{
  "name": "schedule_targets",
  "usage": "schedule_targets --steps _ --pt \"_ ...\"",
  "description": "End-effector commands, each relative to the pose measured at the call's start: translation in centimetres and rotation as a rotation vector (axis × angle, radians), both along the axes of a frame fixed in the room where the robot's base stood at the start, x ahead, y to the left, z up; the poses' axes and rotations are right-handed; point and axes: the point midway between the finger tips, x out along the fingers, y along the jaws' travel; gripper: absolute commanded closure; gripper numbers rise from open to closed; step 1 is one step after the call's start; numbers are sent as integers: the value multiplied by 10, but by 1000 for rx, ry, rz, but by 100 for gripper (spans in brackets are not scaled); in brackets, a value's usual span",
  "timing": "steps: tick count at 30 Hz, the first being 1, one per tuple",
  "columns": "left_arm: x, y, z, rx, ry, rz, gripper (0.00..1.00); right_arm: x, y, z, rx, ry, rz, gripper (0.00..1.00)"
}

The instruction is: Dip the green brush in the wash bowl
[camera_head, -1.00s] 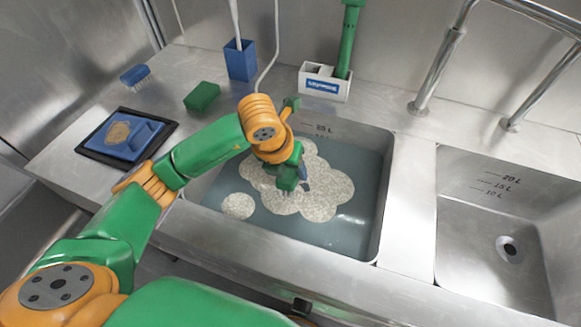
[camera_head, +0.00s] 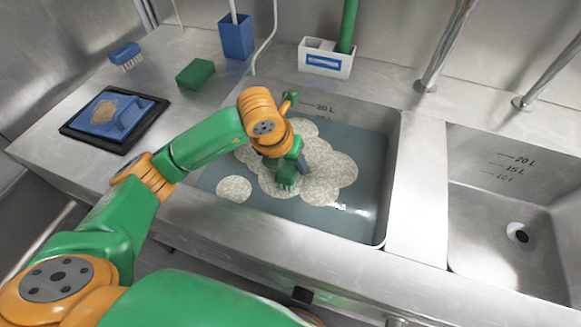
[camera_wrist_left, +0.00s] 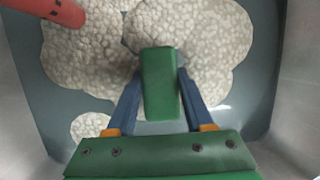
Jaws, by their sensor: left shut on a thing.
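The green brush (camera_wrist_left: 160,85) shows in the left wrist view as a green block between the blue fingers of my left gripper (camera_wrist_left: 158,100). My gripper is shut on it. In the head view my left gripper (camera_head: 290,172) is over the left basin, the wash bowl (camera_head: 393,180), with the green brush (camera_head: 286,181) at its tip. The bowl holds grey-blue water with patches of pale foam (camera_head: 330,172). The brush is over or in the foam. Its bristles are hidden, and I cannot tell how deep it is. My right gripper is not in view.
An empty basin (camera_head: 500,195) with a drain lies on the right. Metal pipes stand behind. A white holder (camera_head: 325,62), blue cup (camera_head: 236,37), green sponge (camera_head: 195,73), blue brush (camera_head: 125,52) and black tray (camera_head: 75,130) sit on the counter. A red rod (camera_wrist_left: 55,10) shows in the wrist view.

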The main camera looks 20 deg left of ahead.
Motion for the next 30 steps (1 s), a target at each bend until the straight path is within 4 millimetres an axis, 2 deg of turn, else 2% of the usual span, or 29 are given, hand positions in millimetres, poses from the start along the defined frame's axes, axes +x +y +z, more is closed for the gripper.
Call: schedule_targets --steps 1,3,30 --pt "0 0 14 0 -2 0 92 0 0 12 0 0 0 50" --pt "0 0 25 0 -1 0 92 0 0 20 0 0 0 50" --pt "0 0 151 0 -2 0 92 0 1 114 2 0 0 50"
